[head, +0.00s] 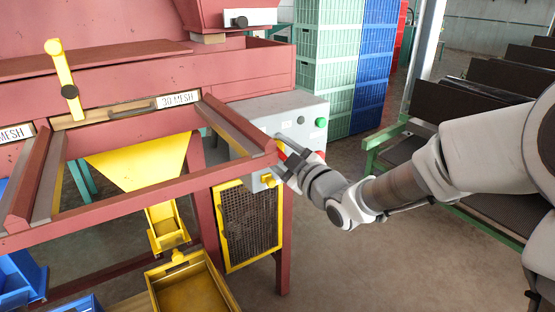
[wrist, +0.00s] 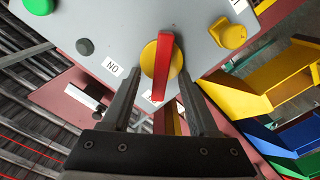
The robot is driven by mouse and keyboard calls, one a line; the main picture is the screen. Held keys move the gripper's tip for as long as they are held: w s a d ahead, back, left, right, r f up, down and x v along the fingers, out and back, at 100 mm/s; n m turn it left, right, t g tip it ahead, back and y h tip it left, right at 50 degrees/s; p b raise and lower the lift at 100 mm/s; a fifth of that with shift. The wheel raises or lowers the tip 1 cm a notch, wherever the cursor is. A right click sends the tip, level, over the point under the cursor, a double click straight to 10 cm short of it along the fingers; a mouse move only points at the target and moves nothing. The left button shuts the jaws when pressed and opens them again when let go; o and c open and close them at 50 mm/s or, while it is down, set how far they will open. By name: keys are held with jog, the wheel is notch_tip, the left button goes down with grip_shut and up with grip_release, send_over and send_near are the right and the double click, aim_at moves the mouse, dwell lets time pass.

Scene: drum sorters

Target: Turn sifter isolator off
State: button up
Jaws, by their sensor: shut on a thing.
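The sifter isolator is a red bar handle (wrist: 165,60) on a round yellow disc (wrist: 149,58), set on a grey control box (head: 258,106). In the wrist view the handle lies nearly upright in the picture between the two fingers of my gripper (wrist: 160,85), which is shut on it. An ON label (wrist: 112,67) shows upside down left of the disc. A second label below the disc is mostly hidden by the handle. In the head view my gripper (head: 283,158) is at the box's front and hides most of the isolator.
The box also carries a green button (head: 321,122), a dark button (head: 301,120) and a yellow knob (wrist: 228,32). A red machine frame (head: 225,172) stands close left of my gripper. A yellow mesh guard (head: 250,225) is below. Open floor (head: 350,270) lies to the right.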

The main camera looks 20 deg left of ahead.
jog(key=shift+f+n+b, duration=0.15)
jog(key=shift+n+b, duration=0.45)
jog(key=o, duration=1.3)
jog(key=shift+o, duration=0.2)
jog(key=shift+s, duration=0.1)
jog(key=b+v, duration=0.2)
jog(key=v, duration=1.5)
jog(key=shift+b, duration=0.3)
jog(key=shift+s+d, duration=0.1)
